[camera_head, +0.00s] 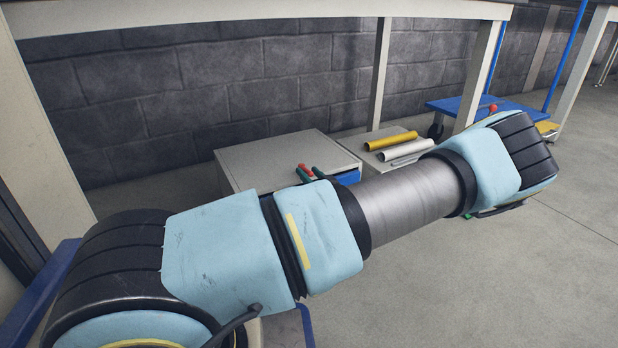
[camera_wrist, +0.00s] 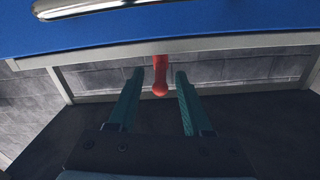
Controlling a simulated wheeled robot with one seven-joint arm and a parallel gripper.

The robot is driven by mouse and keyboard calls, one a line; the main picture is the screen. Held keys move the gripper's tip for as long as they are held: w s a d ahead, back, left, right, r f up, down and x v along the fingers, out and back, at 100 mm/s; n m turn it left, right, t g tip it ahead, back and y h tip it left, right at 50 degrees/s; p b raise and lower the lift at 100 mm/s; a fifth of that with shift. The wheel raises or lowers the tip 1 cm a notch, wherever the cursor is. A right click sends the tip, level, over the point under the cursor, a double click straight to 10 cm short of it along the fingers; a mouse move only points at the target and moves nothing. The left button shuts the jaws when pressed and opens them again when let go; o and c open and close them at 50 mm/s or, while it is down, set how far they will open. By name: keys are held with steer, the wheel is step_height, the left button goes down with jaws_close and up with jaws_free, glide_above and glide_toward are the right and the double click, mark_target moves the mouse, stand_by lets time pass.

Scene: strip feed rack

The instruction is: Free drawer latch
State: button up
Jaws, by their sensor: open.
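The red latch (camera_wrist: 160,76) is a short rod with a rounded end, in the middle of the wrist view. It projects by the pale frame edge below the blue drawer front (camera_wrist: 200,20). My gripper (camera_wrist: 159,73) is open, with one teal finger on each side of the latch and a visible gap to each.
A grey cabinet (camera_head: 265,158) stands under the bench (camera_head: 240,12), against the block wall. Yellow and white tubes (camera_head: 392,140) lie on a low unit to its right. A blue cart (camera_head: 462,105) stands farther right. The floor (camera_head: 500,280) at right is clear. A metal bar (camera_wrist: 95,8) crosses the blue front.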

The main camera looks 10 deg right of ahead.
steer(key=shift+w+a, duration=0.15)
steer(key=shift+w, duration=0.1)
jaws_close()
stand_by(0.5)
